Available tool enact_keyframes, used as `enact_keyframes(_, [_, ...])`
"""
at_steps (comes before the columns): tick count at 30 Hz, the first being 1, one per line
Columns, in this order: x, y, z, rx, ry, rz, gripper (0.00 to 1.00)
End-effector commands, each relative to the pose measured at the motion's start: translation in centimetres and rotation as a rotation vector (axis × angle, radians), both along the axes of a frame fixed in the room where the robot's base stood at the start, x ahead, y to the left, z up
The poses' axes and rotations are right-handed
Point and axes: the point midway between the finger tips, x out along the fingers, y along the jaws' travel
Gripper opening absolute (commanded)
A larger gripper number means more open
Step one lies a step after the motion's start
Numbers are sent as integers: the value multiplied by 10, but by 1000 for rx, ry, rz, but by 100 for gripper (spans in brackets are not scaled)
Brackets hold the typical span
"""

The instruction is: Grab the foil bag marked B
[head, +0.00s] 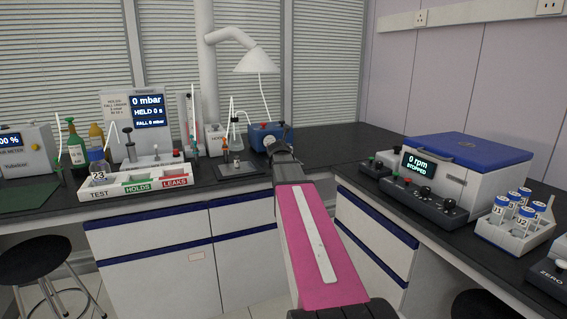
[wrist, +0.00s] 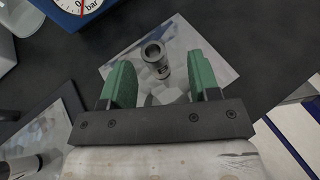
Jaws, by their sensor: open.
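In the wrist view a silvery foil bag (wrist: 184,38) lies flat on the dark bench, with an upright grey metal valve (wrist: 156,58) on it. My gripper (wrist: 161,78) is open above this bag, its green fingers on either side of the valve and apart from it. A second foil bag (wrist: 42,132) with a similar fitting shows at the lower left. I cannot read a letter on either bag. In the head view my gripper (head: 272,147) is over the back bench, and one foil bag (head: 240,170) lies to its left.
A blue gauge box (wrist: 80,8) stands close at the wrist view's top left. A TEST, HOLDS and LEAKS tray (head: 135,186) is farther left on the bench. The centrifuge (head: 465,165) and tube rack (head: 515,235) stand at right.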

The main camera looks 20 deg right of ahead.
Motion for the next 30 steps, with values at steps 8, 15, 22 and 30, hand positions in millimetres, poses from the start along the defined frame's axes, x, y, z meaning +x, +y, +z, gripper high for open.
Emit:
enact_keyframes(8, [35, -13, -9, 1, 0, 0, 56])
enact_keyframes(15, [44, -18, -15, 0, 0, 0, 56])
enact_keyframes(22, [43, -18, -14, 0, 0, 0, 17])
enact_keyframes(30, [43, -18, -14, 0, 0, 0, 1])
